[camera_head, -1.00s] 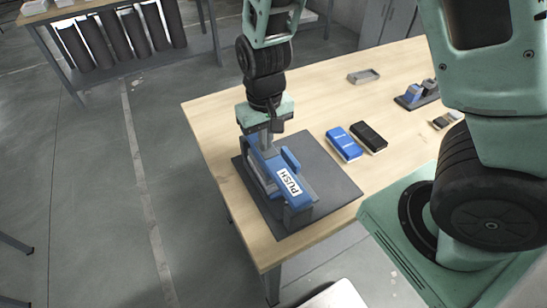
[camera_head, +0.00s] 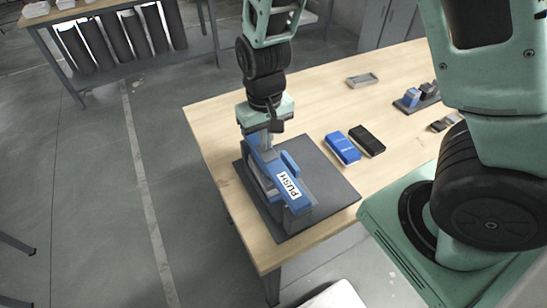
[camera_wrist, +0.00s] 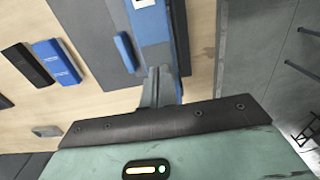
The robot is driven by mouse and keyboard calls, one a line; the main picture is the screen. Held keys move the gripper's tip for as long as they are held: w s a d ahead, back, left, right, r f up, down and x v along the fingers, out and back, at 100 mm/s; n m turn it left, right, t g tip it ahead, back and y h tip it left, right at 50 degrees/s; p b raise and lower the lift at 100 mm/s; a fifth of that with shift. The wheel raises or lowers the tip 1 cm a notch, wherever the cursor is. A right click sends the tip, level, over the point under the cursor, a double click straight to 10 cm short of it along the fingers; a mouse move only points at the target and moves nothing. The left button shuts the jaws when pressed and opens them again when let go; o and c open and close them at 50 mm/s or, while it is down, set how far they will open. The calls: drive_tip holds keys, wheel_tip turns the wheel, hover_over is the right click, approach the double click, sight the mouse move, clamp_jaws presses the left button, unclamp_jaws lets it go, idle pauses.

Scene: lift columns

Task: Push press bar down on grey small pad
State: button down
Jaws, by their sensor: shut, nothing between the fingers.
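The press has a blue press bar (camera_head: 270,172) with a white "PUSH" label near its front end. It stands on a dark grey pad (camera_head: 325,182) at the table's near left corner. My gripper (camera_head: 267,140) points down at the bar's far end, fingers shut and empty. In the wrist view the shut fingertips (camera_wrist: 160,74) overlap the end of the blue bar (camera_wrist: 150,25); I cannot tell whether they touch it. The bar's underside and part of its far end are hidden.
A blue box (camera_head: 342,147) and a black box (camera_head: 367,140) lie right of the pad. A small grey tray (camera_head: 361,78) and a dark holder with blocks (camera_head: 415,98) are farther back on the wooden table (camera_head: 215,120).

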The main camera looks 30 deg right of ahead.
wheel_tip(320, 180, up, 7)
drive_tip(key=p, duration=0.5)
drive_tip(key=shift+f, duration=0.2)
